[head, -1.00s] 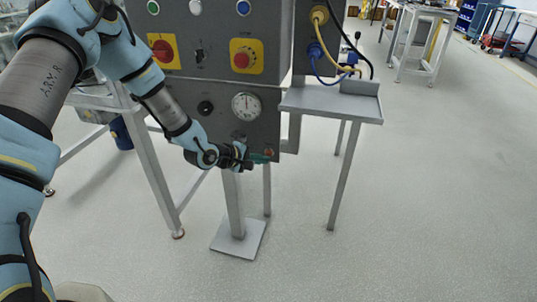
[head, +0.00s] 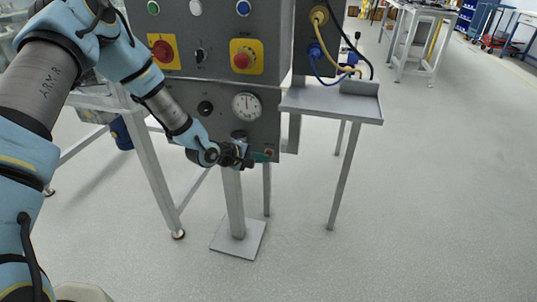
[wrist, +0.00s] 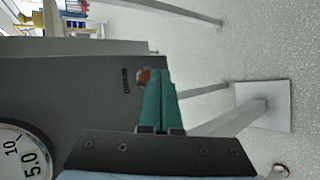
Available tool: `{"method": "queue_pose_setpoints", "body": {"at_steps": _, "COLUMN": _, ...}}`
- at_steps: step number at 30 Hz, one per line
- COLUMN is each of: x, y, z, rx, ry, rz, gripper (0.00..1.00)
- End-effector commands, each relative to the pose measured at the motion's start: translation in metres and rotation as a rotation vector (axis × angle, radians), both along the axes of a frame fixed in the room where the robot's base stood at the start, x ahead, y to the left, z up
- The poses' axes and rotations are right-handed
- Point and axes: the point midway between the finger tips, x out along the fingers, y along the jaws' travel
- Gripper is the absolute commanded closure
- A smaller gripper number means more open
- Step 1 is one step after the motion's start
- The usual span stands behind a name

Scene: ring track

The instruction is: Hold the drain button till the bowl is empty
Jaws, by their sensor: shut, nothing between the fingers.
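My gripper (head: 262,154) is at the lower right of the grey control panel (head: 222,108). In the wrist view, its teal fingers (wrist: 160,73) are together, with nothing between them. A small reddish-brown button (wrist: 143,77) sits on the panel beside the fingertips, partly covered by them. A small label (wrist: 125,81) is beside it, too small to read. I cannot tell whether the fingertips touch the button or whether it is pressed in. In the head view a small reddish spot (head: 268,152) shows by the fingertips. I cannot make out a bowl in either view.
A round gauge (head: 246,106) is above my gripper; it also shows in the wrist view (wrist: 22,155). Red knobs on yellow plates (head: 241,61) are higher up. A metal side shelf (head: 330,103) juts out right of the panel. A post on a square foot (head: 240,240) stands below.

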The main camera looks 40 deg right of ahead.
Motion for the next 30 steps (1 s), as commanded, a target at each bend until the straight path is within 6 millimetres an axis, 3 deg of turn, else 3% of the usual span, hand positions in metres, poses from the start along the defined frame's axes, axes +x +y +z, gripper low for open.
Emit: {"method": "queue_pose_setpoints", "body": {"at_steps": 30, "x": 0.0036, "y": -0.0065, "z": -0.0003, "rx": 0.0, "ry": 0.001, "rz": -0.001, "gripper": 1.0}}
